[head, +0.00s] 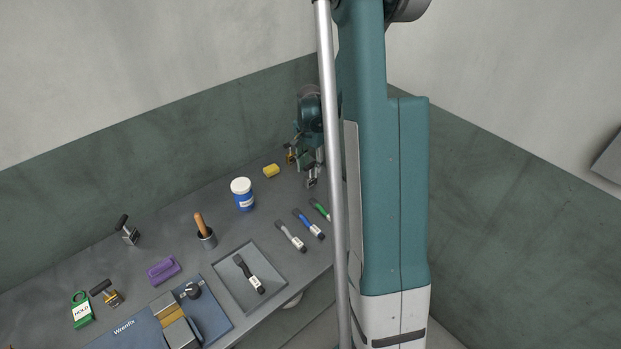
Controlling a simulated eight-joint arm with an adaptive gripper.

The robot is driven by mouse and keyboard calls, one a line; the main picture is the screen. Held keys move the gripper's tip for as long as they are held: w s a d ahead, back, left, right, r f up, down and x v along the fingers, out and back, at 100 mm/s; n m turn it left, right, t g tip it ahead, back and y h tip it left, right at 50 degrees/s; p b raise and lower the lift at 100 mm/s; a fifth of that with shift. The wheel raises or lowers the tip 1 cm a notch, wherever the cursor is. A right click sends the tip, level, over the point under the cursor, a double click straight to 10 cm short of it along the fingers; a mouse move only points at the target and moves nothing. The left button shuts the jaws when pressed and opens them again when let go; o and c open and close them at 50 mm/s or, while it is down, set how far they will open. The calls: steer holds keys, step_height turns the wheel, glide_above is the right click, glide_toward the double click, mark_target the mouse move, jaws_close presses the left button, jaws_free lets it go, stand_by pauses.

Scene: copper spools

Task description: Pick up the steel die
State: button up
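A tool with a black handle and a grey metal block (130,235), which looks like the steel die, stands on the bench at the left in the head view. A similar tool with a brass-coloured block (114,298) lies nearer the front. My gripper (302,167) is far to the right, at the back of the bench beside my column. Its fingers appear spread apart, with no clear object between them. It is well apart from the steel die. The fingertips are small and partly cluttered in view.

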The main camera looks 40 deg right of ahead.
mark_target(310, 176)
steer(key=shift+f, duration=0.65)
steer(key=shift+s+f+b, duration=0.1)
steer(key=shift+f+b, duration=0.65)
steer(key=shift+f, duration=1.85)
jaws_close()
